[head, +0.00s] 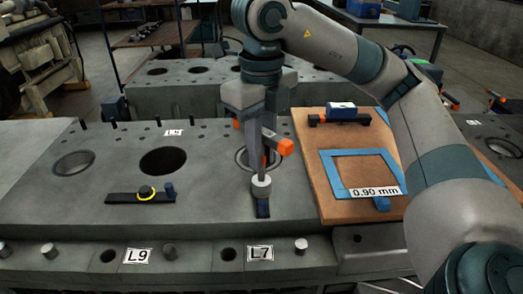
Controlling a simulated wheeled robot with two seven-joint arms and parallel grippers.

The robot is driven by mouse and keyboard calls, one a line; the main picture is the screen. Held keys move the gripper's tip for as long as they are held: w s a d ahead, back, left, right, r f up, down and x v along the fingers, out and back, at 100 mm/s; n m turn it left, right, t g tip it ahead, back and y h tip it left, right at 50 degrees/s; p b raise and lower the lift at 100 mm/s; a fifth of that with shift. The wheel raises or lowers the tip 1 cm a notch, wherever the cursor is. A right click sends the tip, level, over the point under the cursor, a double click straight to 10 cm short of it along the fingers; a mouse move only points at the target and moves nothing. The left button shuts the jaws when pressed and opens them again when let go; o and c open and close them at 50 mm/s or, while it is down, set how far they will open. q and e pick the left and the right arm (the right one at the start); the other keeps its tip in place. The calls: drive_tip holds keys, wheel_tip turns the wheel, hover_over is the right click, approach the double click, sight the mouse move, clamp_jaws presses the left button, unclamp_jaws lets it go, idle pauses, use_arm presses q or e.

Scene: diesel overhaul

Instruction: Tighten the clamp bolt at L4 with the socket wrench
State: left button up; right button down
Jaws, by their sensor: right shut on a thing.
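My right gripper (257,118) points straight down from above and is shut on the socket wrench, whose orange handle ends (286,147) stick out beside the fingers. Its shaft runs down to a pale round socket end (262,186). That end is over a dark clamp with a blue block (263,209) on the grey engine deck, beside a bore; a bolt under it is hidden, and I cannot tell whether they touch. A small label (173,132) is too small to read surely. My left gripper is out of view.
The engine deck (60,210) has open bores. Labels L9 (137,256) and L7 (260,253) are on the front ledge among pegs. A brown board (317,178) at right carries a blue frame (335,185), a 0.90 mm label and a blue-and-black tool (341,113).

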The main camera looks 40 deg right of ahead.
drive_tip(key=m, duration=1)
drive_tip(key=shift+b, duration=0.3)
drive_tip(key=c, duration=2.3)
unclamp_jaws()
clamp_jaws()
drive_tip(key=shift+r, duration=0.1)
drive_tip(key=shift+r+p, duration=1.45)
drive_tip(key=shift+r, duration=0.2)
